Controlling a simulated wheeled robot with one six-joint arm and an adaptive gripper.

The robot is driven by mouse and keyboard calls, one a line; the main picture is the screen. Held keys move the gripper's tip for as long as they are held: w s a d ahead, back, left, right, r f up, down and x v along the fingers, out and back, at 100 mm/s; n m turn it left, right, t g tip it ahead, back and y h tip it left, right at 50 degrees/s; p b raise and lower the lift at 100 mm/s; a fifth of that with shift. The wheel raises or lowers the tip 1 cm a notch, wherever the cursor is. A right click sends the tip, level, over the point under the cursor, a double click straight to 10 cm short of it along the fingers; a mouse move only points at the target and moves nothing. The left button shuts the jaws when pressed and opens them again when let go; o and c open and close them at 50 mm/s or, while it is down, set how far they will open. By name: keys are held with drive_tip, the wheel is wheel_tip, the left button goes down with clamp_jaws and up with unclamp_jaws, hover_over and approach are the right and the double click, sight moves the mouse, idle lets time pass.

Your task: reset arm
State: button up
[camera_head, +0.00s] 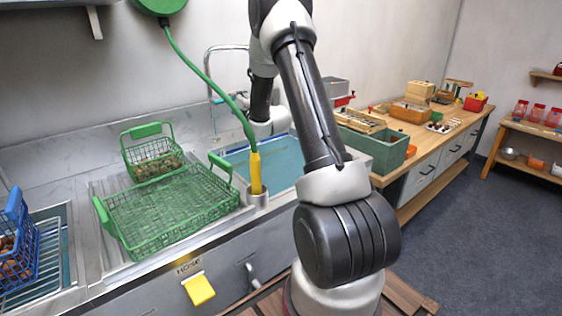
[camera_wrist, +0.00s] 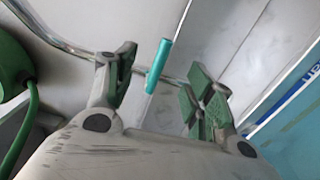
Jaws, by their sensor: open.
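My gripper (camera_wrist: 163,84) shows in the wrist view with its two fingers spread apart and nothing held between them. Beyond the fingers, the curved metal tap (camera_wrist: 68,45) and a teal tap lever (camera_wrist: 157,66) show against the grey wall; the lever appears in the gap between the fingers, and I cannot tell how far off it is. In the head view my arm (camera_head: 312,110) rises, bends at the top and comes down over the sink. Its wrist end (camera_head: 268,124) is above the sink's back part, and the fingers cannot be made out there.
A sink (camera_head: 283,165) lies below the wrist. The hose with a yellow nozzle (camera_head: 256,173) stands upright left of it. A flat green basket (camera_head: 170,212), a small green basket of chestnuts (camera_head: 140,146) and a blue basket (camera_head: 22,235) are further left. A green bin (camera_head: 388,150) is right.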

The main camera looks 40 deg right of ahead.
drive_tip(key=shift+s, duration=1.1)
